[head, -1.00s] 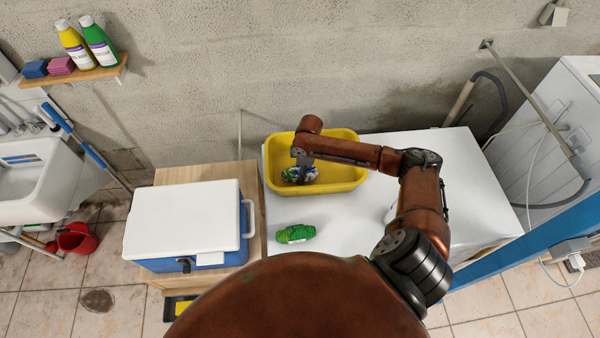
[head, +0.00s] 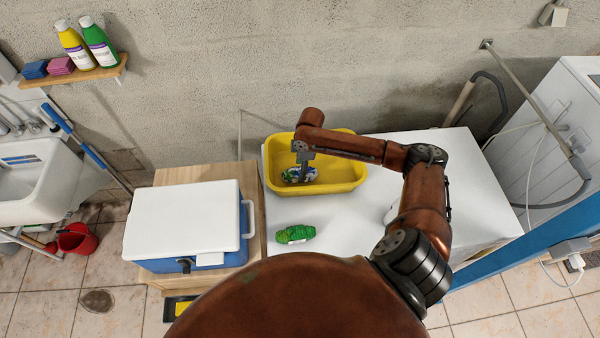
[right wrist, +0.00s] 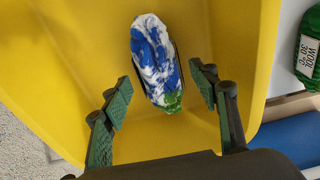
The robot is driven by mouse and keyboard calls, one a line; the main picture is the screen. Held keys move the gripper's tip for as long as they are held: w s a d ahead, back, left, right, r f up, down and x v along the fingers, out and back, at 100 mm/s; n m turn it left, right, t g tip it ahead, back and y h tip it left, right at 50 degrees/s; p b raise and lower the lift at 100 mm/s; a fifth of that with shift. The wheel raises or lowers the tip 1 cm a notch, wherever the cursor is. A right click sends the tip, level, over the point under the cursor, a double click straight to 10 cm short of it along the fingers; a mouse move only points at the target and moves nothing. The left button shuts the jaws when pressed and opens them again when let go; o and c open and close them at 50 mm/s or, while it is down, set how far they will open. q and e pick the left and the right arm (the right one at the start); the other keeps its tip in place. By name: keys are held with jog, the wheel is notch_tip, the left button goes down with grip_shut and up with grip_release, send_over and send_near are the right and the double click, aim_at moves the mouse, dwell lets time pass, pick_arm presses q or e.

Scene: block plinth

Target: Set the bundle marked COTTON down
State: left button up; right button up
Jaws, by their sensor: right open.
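A blue, white and green bundle (head: 299,175) lies on the floor of the yellow tub (head: 345,178), near its left end. It also shows in the right wrist view (right wrist: 156,62); no label can be read on it. My right gripper (head: 303,160) is just above this bundle. My left gripper is out of view.
The tub stands on a white top (head: 350,225) against the concrete wall. A blue cooler with a white lid (head: 185,220) stands to the left on a wooden surface (head: 205,174). The white top is clear to the right of the green bundle, partly below my right arm.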

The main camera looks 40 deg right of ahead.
jog(key=r, duration=0.8)
jog(key=shift+s+d+r, duration=0.3)
jog(key=shift+d, duration=0.1)
